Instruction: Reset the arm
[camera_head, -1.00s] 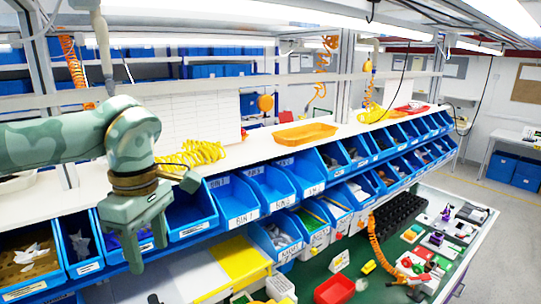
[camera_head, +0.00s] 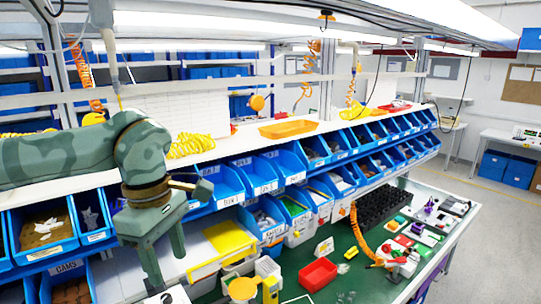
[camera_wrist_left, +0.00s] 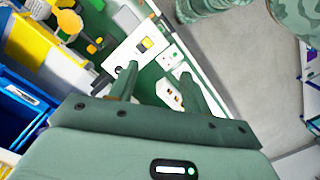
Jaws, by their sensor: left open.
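My left gripper (camera_head: 165,258) hangs from the left in the head view with its two fingers apart and pointing down, in front of the blue bins. In the left wrist view the open gripper (camera_wrist_left: 158,72) has nothing between its fingers. Beyond the fingers, small white panels with dark parts lie on the green bench: one panel (camera_wrist_left: 145,42) by the left finger and another (camera_wrist_left: 170,56) by its side. Whether one is a rotary switch is too small to tell. My right gripper is in neither view.
Blue bins (camera_head: 262,180) line the bench in rows. An orange tray (camera_head: 288,129) lies on the white shelf. A red bin (camera_head: 318,273) and a black grid tray (camera_head: 383,206) sit on the green bench top. Yellow parts (camera_head: 240,288) stand right of the gripper. Grey floor is clear at right.

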